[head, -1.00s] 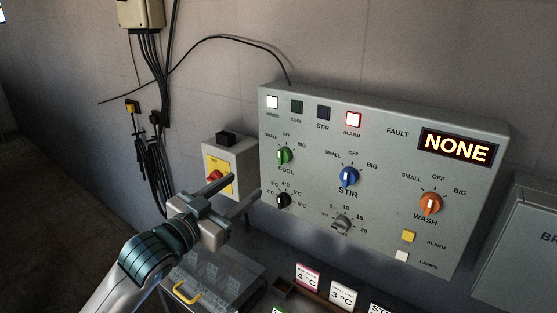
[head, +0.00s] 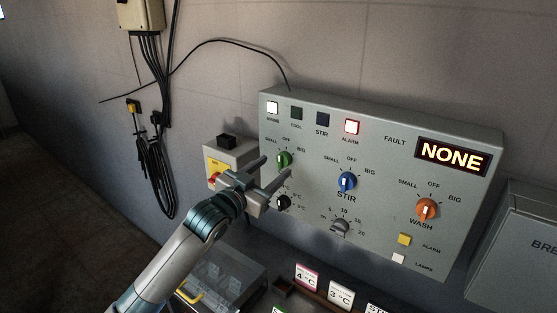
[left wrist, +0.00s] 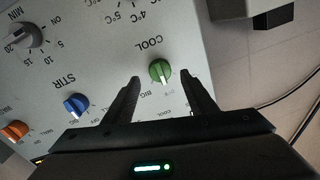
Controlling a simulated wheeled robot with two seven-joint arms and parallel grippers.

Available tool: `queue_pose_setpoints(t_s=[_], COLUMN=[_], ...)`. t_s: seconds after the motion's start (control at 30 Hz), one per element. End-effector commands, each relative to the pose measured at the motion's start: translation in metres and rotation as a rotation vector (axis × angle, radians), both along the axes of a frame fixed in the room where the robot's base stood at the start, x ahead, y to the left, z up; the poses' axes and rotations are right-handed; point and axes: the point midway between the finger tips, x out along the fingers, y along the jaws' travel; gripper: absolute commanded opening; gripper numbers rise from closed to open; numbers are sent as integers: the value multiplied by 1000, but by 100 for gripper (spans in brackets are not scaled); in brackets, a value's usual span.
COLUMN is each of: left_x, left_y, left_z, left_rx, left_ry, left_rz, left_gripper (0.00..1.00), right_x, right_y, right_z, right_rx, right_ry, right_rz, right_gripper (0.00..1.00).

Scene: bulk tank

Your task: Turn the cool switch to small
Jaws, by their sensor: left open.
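The green COOL switch (head: 284,159) is at the left of the grey control panel (head: 385,205). Its white mark looks about upright, near OFF. In the left wrist view the green COOL switch (left wrist: 160,70) appears upside down, between the two fingers and ahead of them. My left gripper (head: 277,166) is open and empty in front of the switch, with its fingers pointing at the panel. It also shows in the left wrist view (left wrist: 165,88). The fingers partly hide the COOL lettering in the head view. My right gripper is not in view.
The blue STIR switch (head: 347,181), orange WASH switch (head: 427,209) and black temperature dial (head: 283,202) are on the same panel. A grey box with a red switch (head: 213,180) stands left of it. Several label cards (head: 341,294) stand below.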

Motion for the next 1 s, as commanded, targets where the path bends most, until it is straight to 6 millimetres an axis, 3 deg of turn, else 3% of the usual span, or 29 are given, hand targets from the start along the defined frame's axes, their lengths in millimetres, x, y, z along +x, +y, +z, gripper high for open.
queue_pose_setpoints(t_s=[0.3,0.73,0.9,1.0], left_x=[29,33,33,33], left_y=[-18,-21,-21,-21], left_z=[1,0,0,0], left_rx=[1,1,0,1], left_ry=[1,-1,0,1], left_rz=[0,0,0,0], left_gripper=[52,52,11,10], right_x=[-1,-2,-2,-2], right_y=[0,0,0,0], right_z=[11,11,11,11], right_rx=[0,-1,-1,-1], right_ry=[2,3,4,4], right_rz=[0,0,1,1], right_gripper=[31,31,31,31])
